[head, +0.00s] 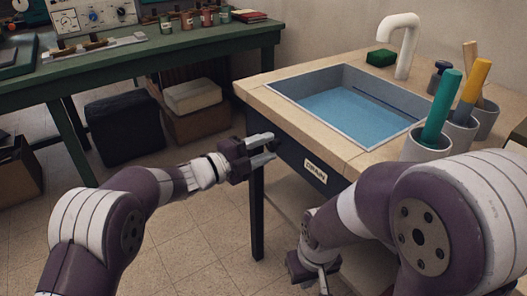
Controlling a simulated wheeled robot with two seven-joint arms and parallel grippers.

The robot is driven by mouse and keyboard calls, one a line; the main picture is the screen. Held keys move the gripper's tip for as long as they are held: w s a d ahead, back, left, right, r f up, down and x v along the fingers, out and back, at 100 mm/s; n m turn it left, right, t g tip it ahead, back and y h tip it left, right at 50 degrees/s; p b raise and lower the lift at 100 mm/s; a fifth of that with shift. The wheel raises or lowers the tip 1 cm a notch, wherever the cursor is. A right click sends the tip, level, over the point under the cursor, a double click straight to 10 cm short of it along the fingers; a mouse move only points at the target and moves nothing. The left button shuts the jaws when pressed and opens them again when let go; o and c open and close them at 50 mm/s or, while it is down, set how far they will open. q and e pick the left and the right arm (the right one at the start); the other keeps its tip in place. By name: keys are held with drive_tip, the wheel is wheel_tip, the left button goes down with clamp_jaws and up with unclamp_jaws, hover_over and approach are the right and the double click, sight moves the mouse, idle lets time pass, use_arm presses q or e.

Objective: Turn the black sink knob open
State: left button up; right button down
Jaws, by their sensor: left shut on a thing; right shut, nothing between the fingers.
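The sink (352,100) is a grey basin with blue water, set in a pale wooden counter (262,92) with a dark front. A white faucet (404,48) stands at its back. My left gripper (266,150) is at the left end of the dark front, just below the counter edge, its two grey fingers one above the other. It is shut on the black knob, which is hardly distinguishable between the fingers against the dark panel. How far the knob is turned cannot be seen. My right gripper (323,282) is low in front of the counter, shut and empty, partly cut off below.
A green sponge (380,58) lies behind the basin; cups with a teal-handled tool (441,108) and a yellow-handled tool (474,82) stand at right. A green workbench (170,48) with boxes beneath is at left.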

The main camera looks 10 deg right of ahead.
use_arm(q)
drive_tip(key=shift+f, duration=0.1)
idle(0.3)
drive_tip(key=o, duration=1.1)
drive_tip(key=shift+c, duration=0.2)
drive_tip(key=shift+a, duration=0.1)
drive_tip(key=shift+s+a, duration=0.15)
drive_tip(key=shift+a, duration=0.15)
drive_tip(key=p+v, duration=0.3)
drive_tip(key=v, duration=0.9)
